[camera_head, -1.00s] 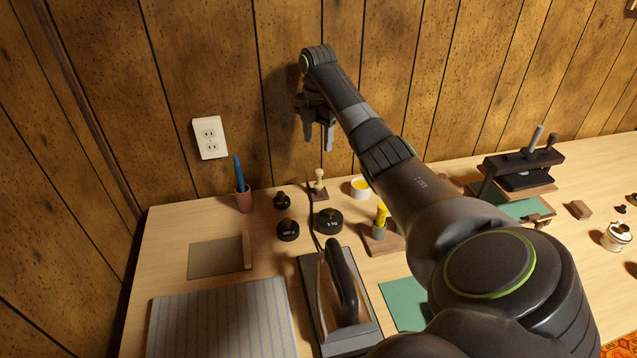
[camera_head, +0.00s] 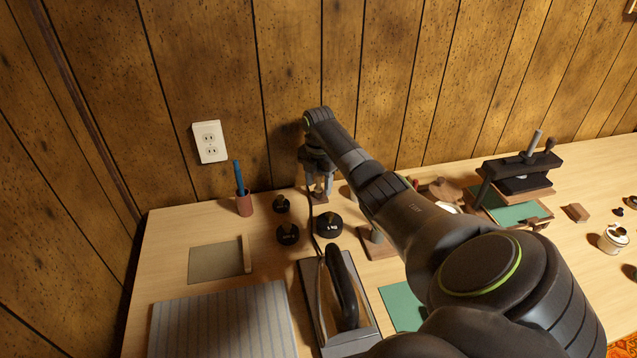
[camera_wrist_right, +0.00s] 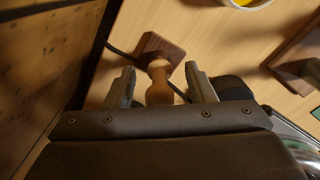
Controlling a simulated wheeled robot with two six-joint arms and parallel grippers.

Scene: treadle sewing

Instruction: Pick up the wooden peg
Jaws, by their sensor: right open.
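The light wooden peg (camera_wrist_right: 159,82) stands on a small dark brown wooden base (camera_wrist_right: 172,48) near the wall. In the right wrist view the peg's rounded body lies between the two fingers of my right gripper (camera_wrist_right: 161,75), with a gap on each side. In the head view my right gripper (camera_head: 320,190) points down over the peg's spot at the back of the table, and its fingers largely hide the peg. My left gripper is out of view.
Black round weights (camera_head: 329,224) stand close in front of the gripper. A black cord runs beside the base to the iron (camera_head: 343,285). A cup holding a blue rod (camera_head: 244,204) is to the left. The wood-panel wall (camera_head: 290,80) is close behind.

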